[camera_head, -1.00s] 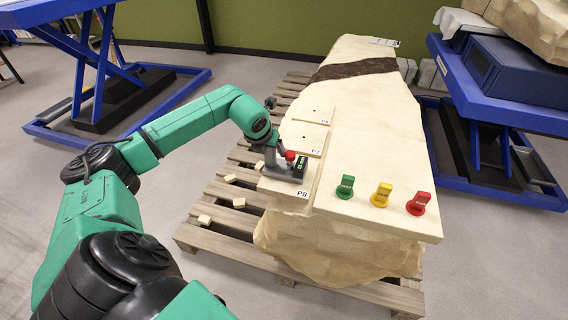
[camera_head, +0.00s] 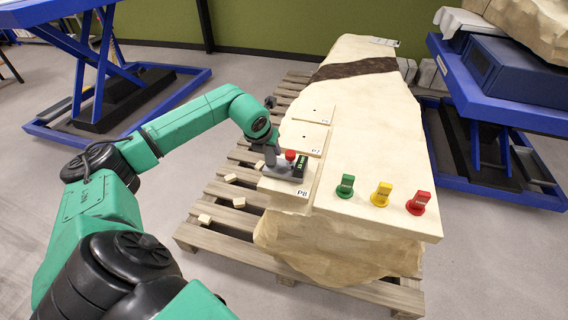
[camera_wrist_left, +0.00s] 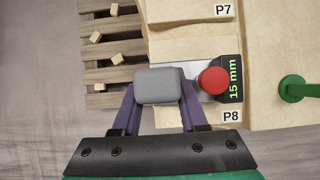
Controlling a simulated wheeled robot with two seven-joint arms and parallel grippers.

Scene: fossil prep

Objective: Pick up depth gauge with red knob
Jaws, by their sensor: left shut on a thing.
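The depth gauge (camera_head: 285,168) sits at the pad marked P8 on the near left part of the pale stone block. In the left wrist view the gauge shows a grey block (camera_wrist_left: 158,86), a red knob (camera_wrist_left: 213,81) and a black display (camera_wrist_left: 233,78) reading 15 mm in green. My left gripper (camera_head: 272,158) is at the gauge, its fingers on either side of the grey block. In the left wrist view the left gripper (camera_wrist_left: 158,104) is shut on that grey block. Whether the gauge's base touches the stone cannot be told. My right gripper is not in view.
Green (camera_head: 345,187), yellow (camera_head: 381,194) and red (camera_head: 418,203) tags stand on the stone block (camera_head: 360,130) to the right. The block rests on a wooden pallet (camera_head: 235,245) with several small wood pieces. Blue lift tables stand at both sides.

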